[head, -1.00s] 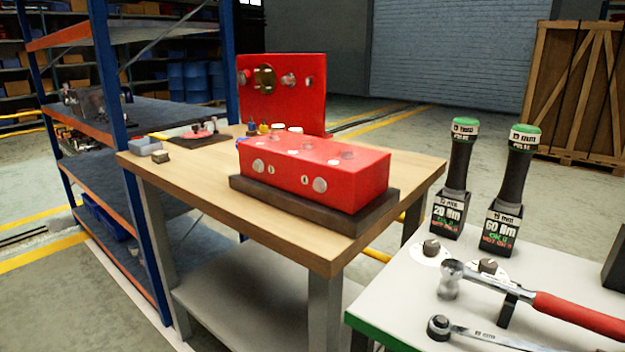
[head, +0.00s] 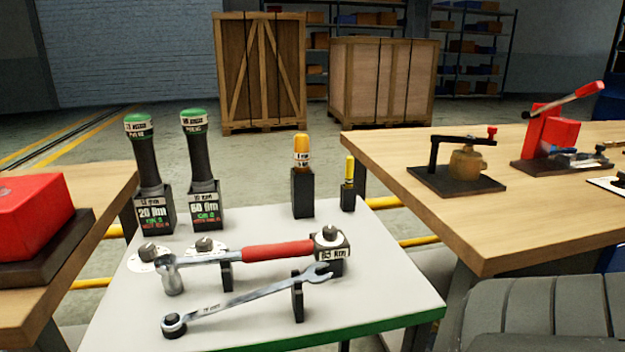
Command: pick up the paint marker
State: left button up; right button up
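A slim yellow pen-like thing, likely the paint marker (head: 349,168), stands upright in a small black holder (head: 347,198) at the back right of the white-topped table (head: 372,300). To its left, a thicker orange-capped tool (head: 302,150) stands in a taller black block (head: 302,196). Its label is too small to read surely. Neither of my grippers is in view.
Two green-capped torque tools (head: 141,160) (head: 197,150) stand at the back left. A red-handled wrench (head: 278,250) and an open-ended wrench (head: 250,298) lie on supports in front. A wooden bench (head: 440,220) with fixtures stands right; another bench (head: 100,215) stands left.

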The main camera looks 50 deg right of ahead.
aim_at(350, 160)
jog(key=z, duration=1.8)
jog(key=i+l, duration=0.1)
jog(key=l, duration=0.5)
jog(key=i+l+u, duration=0.15)
jog(key=l, duration=0.45)
jog(key=i+l, duration=0.1)
jog(key=l, duration=0.5)
jog(key=k+l+u, duration=0.1)
jog(key=l, duration=0.65)
jog(key=k+l+u, duration=0.15)
jog(key=l, duration=0.25)
jog(key=k+l+u, duration=0.15)
jog(key=k+l, duration=0.55)
jog(key=l, duration=0.15)
jog(key=i+j, duration=0.3)
jog(key=j, duration=0.15)
jog(key=i+j, duration=0.25)
jog(key=j, duration=0.15)
jog(key=i+j, duration=0.3)
jog(key=j, duration=0.15)
